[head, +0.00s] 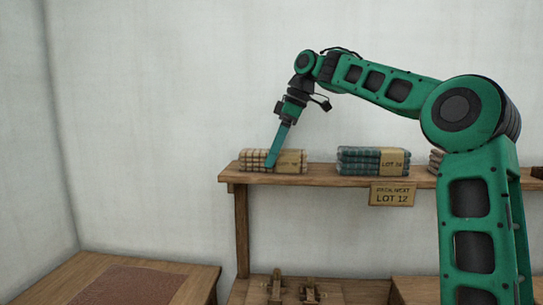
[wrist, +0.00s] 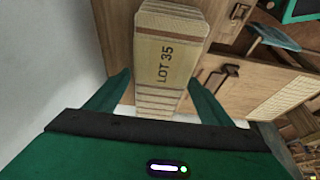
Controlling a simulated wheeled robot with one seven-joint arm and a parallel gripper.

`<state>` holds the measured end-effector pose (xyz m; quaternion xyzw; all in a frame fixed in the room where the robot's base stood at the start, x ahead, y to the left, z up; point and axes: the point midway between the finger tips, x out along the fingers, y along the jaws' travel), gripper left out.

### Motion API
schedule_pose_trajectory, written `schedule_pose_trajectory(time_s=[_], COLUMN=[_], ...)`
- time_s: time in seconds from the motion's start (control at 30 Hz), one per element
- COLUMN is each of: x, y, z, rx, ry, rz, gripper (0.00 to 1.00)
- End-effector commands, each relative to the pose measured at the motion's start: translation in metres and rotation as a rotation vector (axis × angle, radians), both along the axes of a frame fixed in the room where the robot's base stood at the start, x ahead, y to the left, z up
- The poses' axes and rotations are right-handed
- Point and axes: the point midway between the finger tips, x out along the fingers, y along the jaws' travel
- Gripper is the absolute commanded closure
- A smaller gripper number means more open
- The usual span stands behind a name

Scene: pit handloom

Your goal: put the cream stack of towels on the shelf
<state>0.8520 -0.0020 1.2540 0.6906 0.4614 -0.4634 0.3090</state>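The cream checked stack of towels (head: 254,158) with a tan paper band lies flat on the left end of the wooden shelf (head: 330,177). In the wrist view the stack (wrist: 170,25) runs between my fingers, and its band reads LOT 35. My gripper (head: 271,161) points down at the stack, with one finger in front of its near side. In the wrist view my gripper's fingers (wrist: 160,78) are spread, one on each side of the stack. Any slight contact at the fingertips is hard to make out.
A teal checked stack (head: 357,160) lies to the right, with a gap between. Another stack (head: 436,161) is partly hidden by my arm. A LOT 12 sign (head: 392,194) hangs from the shelf edge. A wooden table (head: 190,275) stands at lower left.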

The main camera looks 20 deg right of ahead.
Motion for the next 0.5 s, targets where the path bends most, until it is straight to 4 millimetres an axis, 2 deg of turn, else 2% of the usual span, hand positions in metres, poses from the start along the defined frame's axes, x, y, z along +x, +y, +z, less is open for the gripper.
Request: schedule_pose_trajectory(time_s=[0.27, 0.5], x=[0.0, -0.006], y=[-0.002, -0.017], z=[0.009, 0.048], rx=[0.001, 0.003], ry=[-0.003, -0.003], rz=[0.0, 0.001], gripper=[0.25, 0.25])
